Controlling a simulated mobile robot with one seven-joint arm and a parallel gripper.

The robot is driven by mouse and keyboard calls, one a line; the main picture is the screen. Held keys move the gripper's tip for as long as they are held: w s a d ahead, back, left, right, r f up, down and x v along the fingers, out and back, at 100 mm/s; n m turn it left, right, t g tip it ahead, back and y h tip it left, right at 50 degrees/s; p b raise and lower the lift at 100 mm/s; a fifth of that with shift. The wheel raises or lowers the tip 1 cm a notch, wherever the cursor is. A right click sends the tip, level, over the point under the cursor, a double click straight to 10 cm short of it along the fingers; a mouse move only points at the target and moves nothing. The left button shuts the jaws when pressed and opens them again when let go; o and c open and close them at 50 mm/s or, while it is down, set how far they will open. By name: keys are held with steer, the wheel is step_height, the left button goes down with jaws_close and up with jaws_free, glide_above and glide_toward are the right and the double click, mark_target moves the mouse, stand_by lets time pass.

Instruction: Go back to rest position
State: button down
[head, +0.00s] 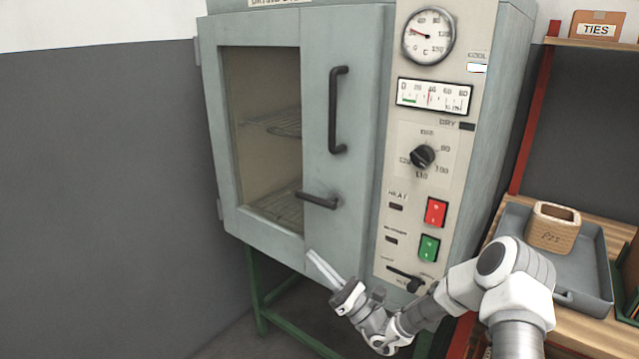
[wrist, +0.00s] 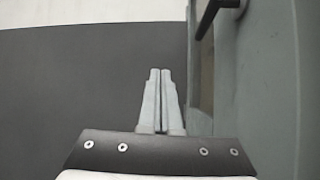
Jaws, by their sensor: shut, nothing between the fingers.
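The oven door (head: 262,237) looks closed, with a window showing empty wire shelves. A dark door latch handle (head: 317,200) and a vertical dark handle (head: 336,110) are above my gripper. Whether the fingers touch the oven is hard to tell.
The control panel (head: 408,213) has a dial, a knob and red and green buttons. A green stand (head: 257,290) supports the oven. Left of the oven is free room before a grey wall (head: 100,180).

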steer(key=s+a+r+n+g, duration=0.55)
steer(key=s+n+g, duration=0.35)
steer(key=n+g, duration=0.3)
steer(key=s+d+r+n+g+h, duration=0.1)
steer(key=s+d+n+g+h, duration=0.2)
steer(key=s+n+g+h, duration=0.7)
steer(key=s+d+r+n+t+h, duration=0.2)
steer(key=s+d+r+t+h, duration=0.2)
steer(key=s+d+t+h, duration=0.3)
steer(key=s+d+r+n+t+h, duration=0.1)
steer(key=s+d+r+t+h, duration=0.25)
steer(key=s+d+t, duration=0.5)
step_height(320, 180, up, 21)
steer(key=w+d+g+p, duration=0.1)
steer(key=w+p, duration=0.1)
steer(key=p, duration=1.9)
steer(key=shift+w+d, duration=0.15)
steer(key=shift+w, duration=0.15)
steer(key=shift+f+g+h, duration=0.1)
steer(key=shift+g+h, duration=0.15)
